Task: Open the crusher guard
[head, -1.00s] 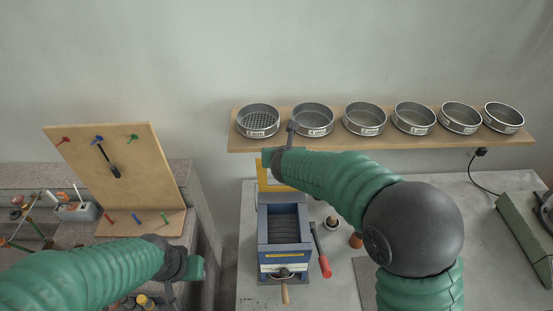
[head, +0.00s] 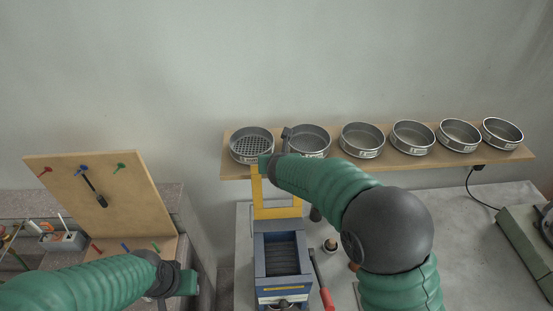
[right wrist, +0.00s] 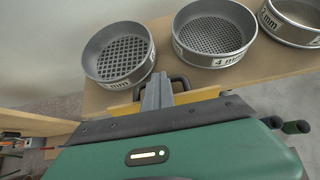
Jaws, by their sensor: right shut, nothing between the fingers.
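The crusher (head: 283,262) is a blue box with a dark ribbed opening on the bench. Its yellow guard (head: 257,195) stands up at the back of the crusher, partly hidden by my right arm. In the right wrist view, the guard's yellow edge (right wrist: 206,95) and a black handle (right wrist: 180,80) show at the fingers. My right gripper (head: 285,136) is shut and empty by the guard's top; its fingers (right wrist: 157,88) overlap the handle, and contact is unclear. My left gripper (head: 166,288) is low at left, away from the crusher; its fingers are unclear.
Several sieves (head: 362,141) stand on a wooden shelf (head: 490,160) just behind the guard and right gripper. A red-handled lever (head: 325,297) is at the crusher's right. A pegboard (head: 130,205) stands at left. Bare bench (head: 455,215) lies at right.

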